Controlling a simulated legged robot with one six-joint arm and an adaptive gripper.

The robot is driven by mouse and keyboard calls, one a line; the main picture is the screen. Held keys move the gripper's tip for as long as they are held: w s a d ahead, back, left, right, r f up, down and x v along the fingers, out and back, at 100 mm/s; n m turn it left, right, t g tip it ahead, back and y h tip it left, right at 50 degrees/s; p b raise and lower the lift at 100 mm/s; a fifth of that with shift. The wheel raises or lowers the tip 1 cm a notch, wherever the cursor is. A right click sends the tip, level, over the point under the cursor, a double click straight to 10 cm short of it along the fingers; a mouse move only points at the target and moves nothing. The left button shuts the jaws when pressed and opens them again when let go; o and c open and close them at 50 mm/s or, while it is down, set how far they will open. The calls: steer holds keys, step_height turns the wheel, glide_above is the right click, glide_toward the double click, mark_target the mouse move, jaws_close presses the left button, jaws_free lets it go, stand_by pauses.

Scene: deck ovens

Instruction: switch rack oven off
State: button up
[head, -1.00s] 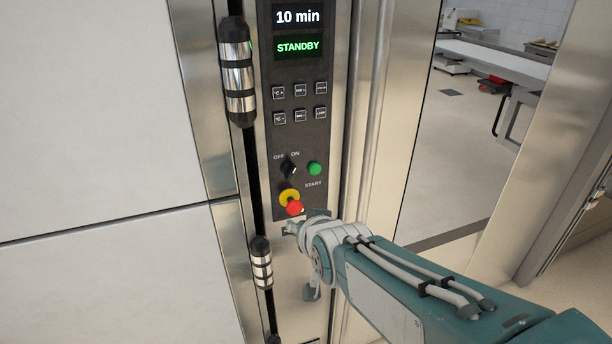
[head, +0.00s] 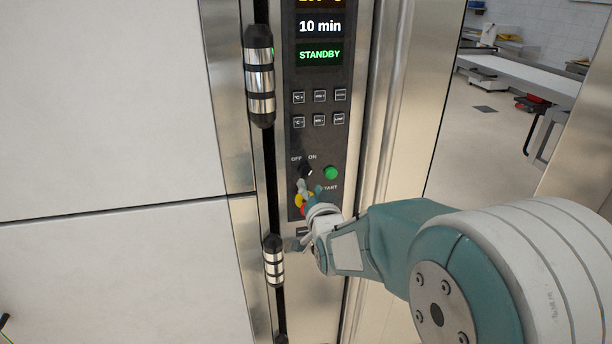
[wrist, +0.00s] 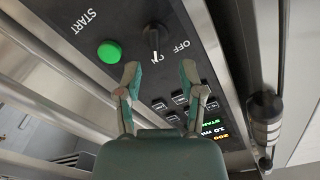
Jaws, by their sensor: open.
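The black OFF/ON knob (head: 305,170) sits on the dark control panel (head: 291,140) of the oven, under the OFF and ON labels. In the wrist view the knob (wrist: 155,38) lies just beyond the gap between my fingertips, with ON nearest them. My gripper (head: 309,188) is open and empty, just below the knob in the head view; its spread fingers (wrist: 160,76) show in the wrist view. The display (head: 320,54) reads 10 min and STANDBY. Whether a finger touches the knob I cannot tell.
The green START button (head: 331,172) is right of the knob. A red and yellow emergency stop (head: 299,205) is partly hidden behind my gripper. Several small keys (head: 319,96) sit above. A black and chrome door handle (head: 259,75) stands out on the left.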

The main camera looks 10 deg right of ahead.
mark_target(308, 175)
steer(key=w, duration=0.3)
steer(key=w+d, duration=0.1)
steer(key=w, duration=0.2)
steer(key=shift+a, duration=0.25)
steer(key=c, duration=0.4)
steer(key=shift+s, duration=0.1)
jaws_close()
steer(key=shift+r, duration=0.1)
